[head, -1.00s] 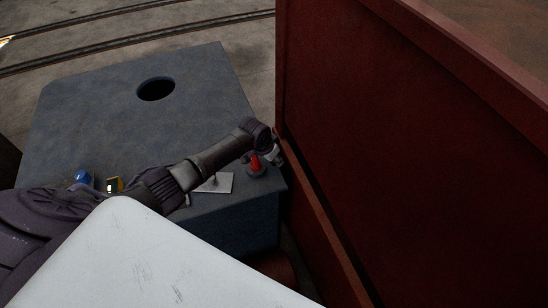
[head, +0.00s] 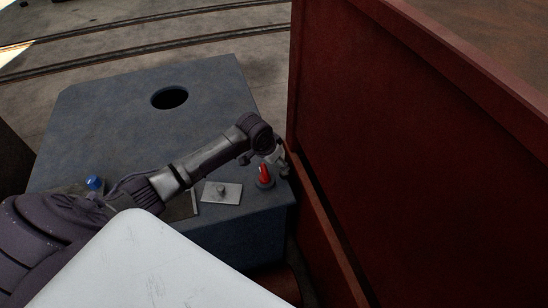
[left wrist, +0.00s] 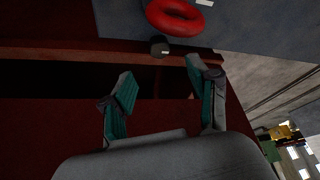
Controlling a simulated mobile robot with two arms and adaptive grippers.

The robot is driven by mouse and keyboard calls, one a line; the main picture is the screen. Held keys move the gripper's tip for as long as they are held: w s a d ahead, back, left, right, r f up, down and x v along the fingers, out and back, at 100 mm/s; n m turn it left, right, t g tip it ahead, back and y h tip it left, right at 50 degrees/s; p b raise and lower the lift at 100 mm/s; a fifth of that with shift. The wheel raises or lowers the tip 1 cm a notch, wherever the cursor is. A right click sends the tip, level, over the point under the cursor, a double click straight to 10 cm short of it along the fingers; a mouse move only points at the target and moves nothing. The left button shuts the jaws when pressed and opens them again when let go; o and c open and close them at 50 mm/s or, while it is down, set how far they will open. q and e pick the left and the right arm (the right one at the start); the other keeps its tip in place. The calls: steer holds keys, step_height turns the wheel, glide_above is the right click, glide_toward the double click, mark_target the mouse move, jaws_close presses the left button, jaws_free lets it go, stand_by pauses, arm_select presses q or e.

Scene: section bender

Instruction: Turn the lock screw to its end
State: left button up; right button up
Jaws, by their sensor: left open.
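My left gripper (head: 281,163) is open and empty beside the red machine wall, at the right edge of the blue-grey block top. In the left wrist view its two fingers (left wrist: 160,75) are spread apart. A short dark knob (left wrist: 159,46) with a pale mark lies just beyond the gap between the fingertips, apart from them. I cannot tell if it is the lock screw. A red ring-shaped part (left wrist: 175,14) is behind it. In the head view a red cone-like part on a dark base (head: 265,176) stands just below the gripper. My right gripper is not in view.
The blue-grey block (head: 130,100) has a round hole (head: 169,98) and much bare top. A light plate with a small knob (head: 221,192) lies near the front edge, and a blue knob (head: 94,182) at left. The tall red wall (head: 410,150) closes off the right.

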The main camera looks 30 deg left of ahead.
arm_select(q)
steer(key=shift+v, duration=1.6)
steer(key=shift+d, duration=0.1)
